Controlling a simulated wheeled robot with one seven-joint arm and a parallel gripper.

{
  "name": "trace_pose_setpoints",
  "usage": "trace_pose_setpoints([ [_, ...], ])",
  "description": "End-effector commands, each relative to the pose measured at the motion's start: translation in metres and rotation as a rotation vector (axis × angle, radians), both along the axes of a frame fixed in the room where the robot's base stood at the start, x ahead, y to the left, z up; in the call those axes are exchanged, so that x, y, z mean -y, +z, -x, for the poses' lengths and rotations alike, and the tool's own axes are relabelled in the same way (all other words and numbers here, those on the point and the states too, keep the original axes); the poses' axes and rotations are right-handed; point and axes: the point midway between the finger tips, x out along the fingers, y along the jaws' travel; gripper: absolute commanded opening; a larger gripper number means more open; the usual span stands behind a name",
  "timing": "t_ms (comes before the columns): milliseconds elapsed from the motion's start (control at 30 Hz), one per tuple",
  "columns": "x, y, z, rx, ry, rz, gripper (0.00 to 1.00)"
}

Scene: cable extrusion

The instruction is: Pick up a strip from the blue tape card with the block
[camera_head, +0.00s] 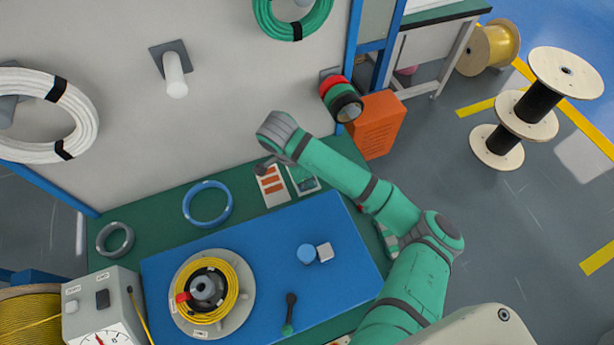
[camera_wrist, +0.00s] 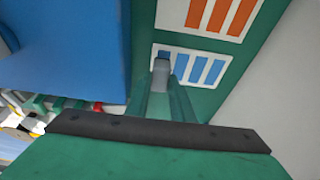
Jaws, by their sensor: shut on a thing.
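The blue tape card (camera_wrist: 201,82) is a white card with several blue strips, lying on the green bench top. My gripper (camera_wrist: 161,80) is shut on a small grey block (camera_wrist: 162,67) in the wrist view. The block is over the left part of the card and hides some of it. I cannot tell whether it touches the card or a strip. In the head view my arm partly hides the blue tape card (camera_head: 310,187), and the block cannot be made out there.
A card with orange strips (camera_head: 265,172) lies beside the blue one. A grey wall panel (camera_head: 225,110) rises behind the bench.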

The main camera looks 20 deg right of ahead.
Motion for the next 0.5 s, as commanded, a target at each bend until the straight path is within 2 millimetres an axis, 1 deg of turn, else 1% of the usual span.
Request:
trace_pose_setpoints([
  [500, 0.0002, -0.0057, -0.0001, 0.0, 0.0, 0.0, 0.01],
])
